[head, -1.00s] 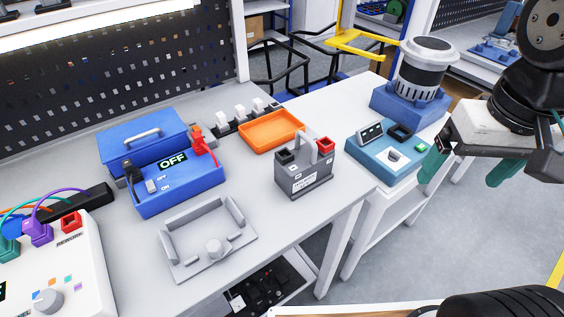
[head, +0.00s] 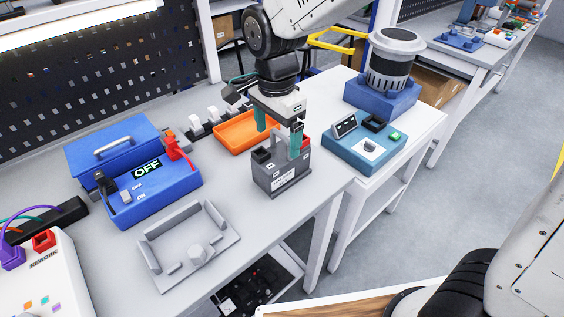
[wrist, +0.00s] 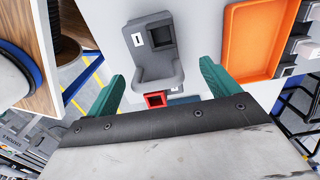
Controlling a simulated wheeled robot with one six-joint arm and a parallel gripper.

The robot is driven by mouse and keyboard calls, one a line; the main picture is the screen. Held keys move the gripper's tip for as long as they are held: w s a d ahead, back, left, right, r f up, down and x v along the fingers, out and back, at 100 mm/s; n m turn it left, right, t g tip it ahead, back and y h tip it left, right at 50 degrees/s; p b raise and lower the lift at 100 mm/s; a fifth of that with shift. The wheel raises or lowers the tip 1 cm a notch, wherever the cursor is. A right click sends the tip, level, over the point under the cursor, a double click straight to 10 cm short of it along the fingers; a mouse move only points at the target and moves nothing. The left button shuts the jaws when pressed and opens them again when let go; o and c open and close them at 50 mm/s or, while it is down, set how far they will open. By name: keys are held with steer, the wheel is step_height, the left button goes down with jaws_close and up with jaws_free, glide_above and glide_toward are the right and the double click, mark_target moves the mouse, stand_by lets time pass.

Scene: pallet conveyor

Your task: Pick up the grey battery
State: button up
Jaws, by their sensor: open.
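The grey battery (head: 281,176) stands upright on the light grey bench, with a handle on top, a red terminal and a dark terminal. My gripper (head: 279,140) is over the battery's top, with its green fingers apart. In the head view one finger overlaps the handle, and I cannot tell whether it touches. In the wrist view the battery (wrist: 152,50) lies beyond and between the open fingers of my gripper (wrist: 160,88), its red terminal near the gripper body. Nothing is held.
An orange tray (head: 229,136) lies just behind the battery. A blue OFF switch box (head: 165,197) and a grey fixture (head: 163,276) are to the left. A teal device (head: 350,158) and a blue-based cylinder (head: 391,62) stand on the right table.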

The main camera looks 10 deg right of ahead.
mark_target(282, 152)
steer(key=f, duration=0.3)
steer(key=d+f, duration=0.1)
steer(key=f, duration=0.1)
steer(key=shift+f, duration=0.35)
steer(key=shift+r, duration=0.1)
jaws_close()
